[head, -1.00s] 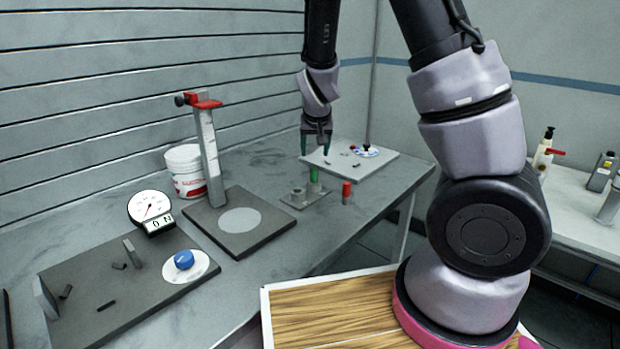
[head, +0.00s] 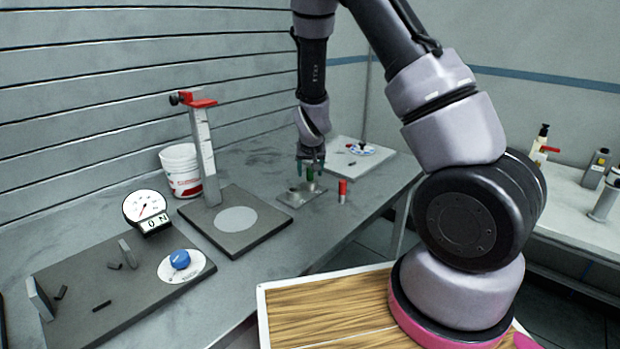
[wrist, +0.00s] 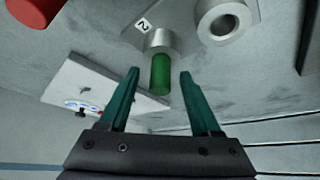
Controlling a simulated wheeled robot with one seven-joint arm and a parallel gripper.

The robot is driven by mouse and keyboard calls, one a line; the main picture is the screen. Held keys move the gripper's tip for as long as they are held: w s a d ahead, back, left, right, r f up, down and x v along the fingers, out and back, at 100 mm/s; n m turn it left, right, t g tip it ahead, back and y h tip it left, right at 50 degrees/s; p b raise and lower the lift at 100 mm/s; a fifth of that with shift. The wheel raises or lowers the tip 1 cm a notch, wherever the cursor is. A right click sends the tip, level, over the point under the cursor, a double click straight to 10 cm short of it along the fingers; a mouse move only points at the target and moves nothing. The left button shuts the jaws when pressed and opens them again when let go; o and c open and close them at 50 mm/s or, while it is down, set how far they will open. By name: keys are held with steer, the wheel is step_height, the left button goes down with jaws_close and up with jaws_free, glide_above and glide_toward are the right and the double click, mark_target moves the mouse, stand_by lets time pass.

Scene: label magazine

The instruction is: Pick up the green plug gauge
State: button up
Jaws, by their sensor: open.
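The green plug gauge (wrist: 160,75) stands upright in a grey metal socket marked 2 on a small plate (wrist: 190,18). In the head view the green plug gauge (head: 310,174) is partly hidden by my gripper (head: 310,165). In the wrist view my gripper (wrist: 158,78) is open, with one dark green finger on each side of the green plug gauge. Gaps show between the gauge and both fingers, and nothing is gripped.
A red cylinder (head: 342,190) stands just right of the plate. An empty ring socket (wrist: 224,20) is beside the gauge. A height stand (head: 205,150) and white bucket (head: 181,168) are to the left. A pale board (head: 350,150) lies behind.

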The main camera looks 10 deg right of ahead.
jaws_close()
